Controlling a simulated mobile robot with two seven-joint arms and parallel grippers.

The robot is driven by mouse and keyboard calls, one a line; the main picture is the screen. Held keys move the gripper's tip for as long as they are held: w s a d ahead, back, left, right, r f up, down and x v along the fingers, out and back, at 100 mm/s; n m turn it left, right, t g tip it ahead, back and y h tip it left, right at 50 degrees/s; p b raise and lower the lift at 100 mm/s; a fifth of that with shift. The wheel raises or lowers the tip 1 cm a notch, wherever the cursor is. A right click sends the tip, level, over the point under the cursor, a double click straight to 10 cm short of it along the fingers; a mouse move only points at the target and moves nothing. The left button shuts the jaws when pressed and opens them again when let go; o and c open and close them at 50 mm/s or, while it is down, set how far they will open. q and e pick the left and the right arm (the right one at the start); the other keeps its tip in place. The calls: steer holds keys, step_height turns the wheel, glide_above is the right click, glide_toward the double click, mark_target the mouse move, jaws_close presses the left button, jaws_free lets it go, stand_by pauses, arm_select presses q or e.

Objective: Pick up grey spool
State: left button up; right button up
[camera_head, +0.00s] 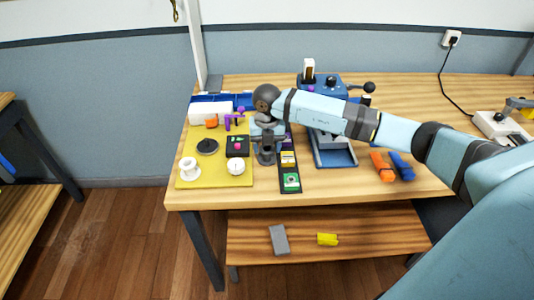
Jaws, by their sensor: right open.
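A pale, off-white spool (189,169) stands at the front left corner of the yellow mat (214,181); it is the only clearly spool-shaped thing I see, and its shade looks more white than grey. A dark round disc-like thing (207,146) lies behind it on the mat. My right arm reaches across the table from the right. My right gripper (266,161) points down at the mat's right edge, open, to the right of the spool and apart from it. Its fingertips are small and hard to make out. My left gripper is out of view.
A white round thing (236,166), a black tray (237,146) and purple parts (234,119) are on the mat. A dark strip with small boxes (290,184) lies right of it. A blue machine (333,152) and orange and blue clamps (381,163) are further right.

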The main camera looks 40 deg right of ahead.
steer(key=shift+f, duration=0.9)
steer(key=c, duration=0.6)
steer(key=shift+r, duration=0.2)
